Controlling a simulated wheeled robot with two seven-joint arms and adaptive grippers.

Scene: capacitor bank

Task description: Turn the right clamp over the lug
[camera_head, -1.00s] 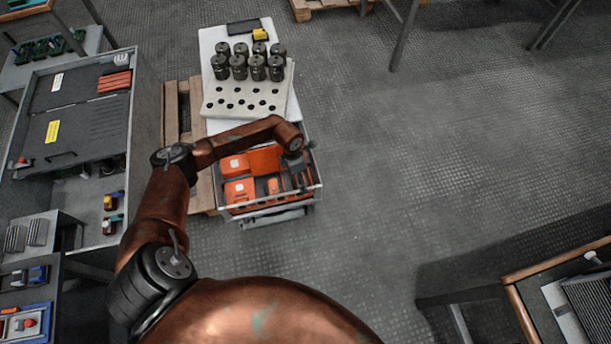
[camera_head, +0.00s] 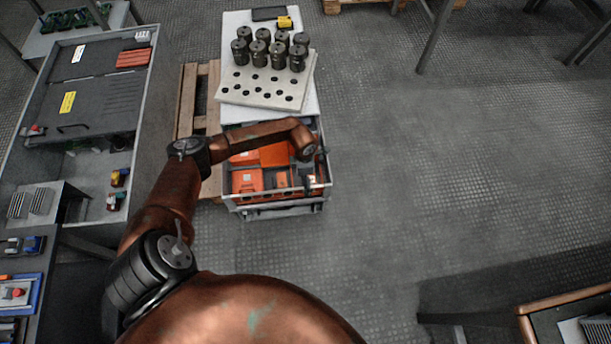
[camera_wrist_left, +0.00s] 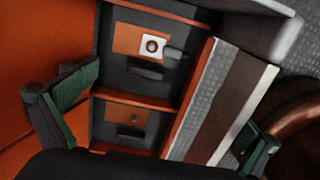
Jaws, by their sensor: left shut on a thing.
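My left gripper (camera_head: 308,181) is a small dark shape low over the right part of the crate (camera_head: 275,205) in the head view. In the left wrist view its green-padded fingers (camera_wrist_left: 160,120) stand wide apart. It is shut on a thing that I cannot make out. Between the fingers are two dark compartments with orange edges. The upper one holds an orange plate (camera_wrist_left: 128,40), a white-ringed round stud (camera_wrist_left: 152,46) and a grey tab (camera_wrist_left: 174,53) beside it. The lower one holds another orange plate (camera_wrist_left: 122,113). I cannot tell which part is the right clamp or the lug. My right gripper is not in view.
A pale perforated board (camera_head: 262,92) with several black cylinders (camera_head: 260,48) lies behind the crate. A grey cabinet (camera_head: 85,120) stands at the left, a pallet (camera_head: 188,100) between. Orange boxes (camera_head: 248,180) lie in the crate. The floor (camera_head: 430,170) to the right is clear.

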